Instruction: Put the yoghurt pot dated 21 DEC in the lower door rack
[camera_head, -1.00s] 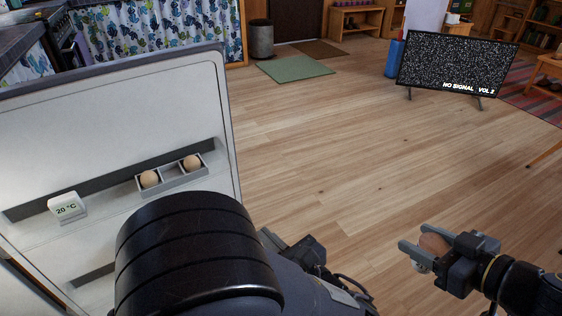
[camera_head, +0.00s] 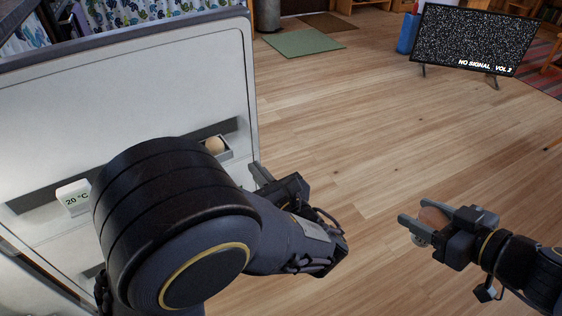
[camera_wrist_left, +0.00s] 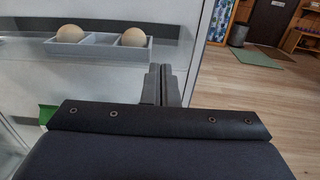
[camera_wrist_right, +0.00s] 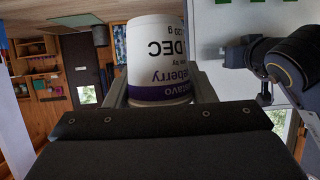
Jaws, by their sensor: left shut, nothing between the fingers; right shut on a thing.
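My right gripper (camera_head: 420,228) is shut on a yoghurt pot (camera_head: 434,217), held over open floor to the right of the door. In the right wrist view the pot (camera_wrist_right: 158,55) is white with a purple band. Its print is upside down and reads "DEC"; the day number is not visible. The open fridge door (camera_head: 120,95) stands at the left. My left gripper (camera_head: 262,176) is shut and empty beside the door's free edge; its fingers (camera_wrist_left: 163,84) show together in the left wrist view. My left arm hides most of the lower door rack (camera_head: 93,271).
The upper door rack holds a white 20 °C thermometer (camera_head: 74,198) and a grey egg tray (camera_wrist_left: 98,50) with two eggs. A television (camera_head: 470,40) stands on the floor at the back right. The wooden floor (camera_head: 340,120) between is clear.

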